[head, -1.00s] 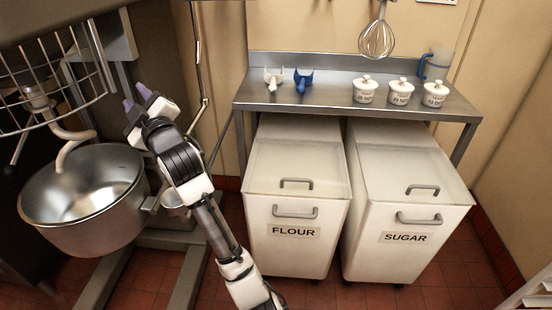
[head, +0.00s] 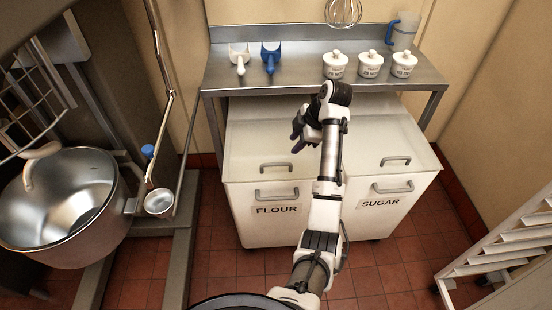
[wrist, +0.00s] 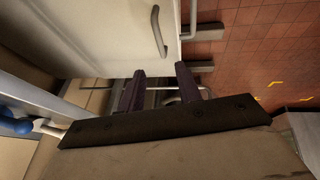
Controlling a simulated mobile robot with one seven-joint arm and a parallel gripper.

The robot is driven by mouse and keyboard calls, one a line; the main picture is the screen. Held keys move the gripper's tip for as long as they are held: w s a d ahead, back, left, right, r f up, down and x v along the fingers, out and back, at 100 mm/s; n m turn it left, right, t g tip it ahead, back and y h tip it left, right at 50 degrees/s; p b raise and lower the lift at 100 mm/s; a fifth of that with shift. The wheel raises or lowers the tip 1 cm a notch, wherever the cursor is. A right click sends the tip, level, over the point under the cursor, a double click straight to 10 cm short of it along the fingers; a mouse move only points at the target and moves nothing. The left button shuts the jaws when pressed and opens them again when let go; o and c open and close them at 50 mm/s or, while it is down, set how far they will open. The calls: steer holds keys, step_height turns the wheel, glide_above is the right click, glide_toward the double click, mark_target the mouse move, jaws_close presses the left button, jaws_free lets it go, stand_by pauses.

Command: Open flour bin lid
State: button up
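The flour bin (head: 260,222) is a white bin labelled FLOUR, with its flat lid (head: 262,130) closed. A grey handle (head: 277,166) is on the lid and a second handle (head: 277,194) is on the front. My gripper (head: 297,140) is above the right side of the flour bin's lid, behind and right of the lid handle. Its two purple fingers (wrist: 160,88) are apart with nothing held between them. In the wrist view a pale bin surface with a grey handle (wrist: 159,30) lies beyond the fingers; I cannot tell which bin it is.
The sugar bin (head: 385,210) stands directly to the right. A steel shelf (head: 300,62) with scoops and white pots overhangs the bins' back. The mixer bowl (head: 65,200) is at left and a white rack (head: 510,250) at right. The floor in front shows clear tiles.

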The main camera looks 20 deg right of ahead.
mark_target(277, 164)
steer(key=p+x, duration=0.1)
steer(key=x, duration=1.1)
steer(key=shift+w+a+f, duration=0.1)
steer(key=shift+w+f, duration=0.05)
steer(key=shift+f, duration=0.05)
steer(key=shift+c, duration=0.4)
jaws_close()
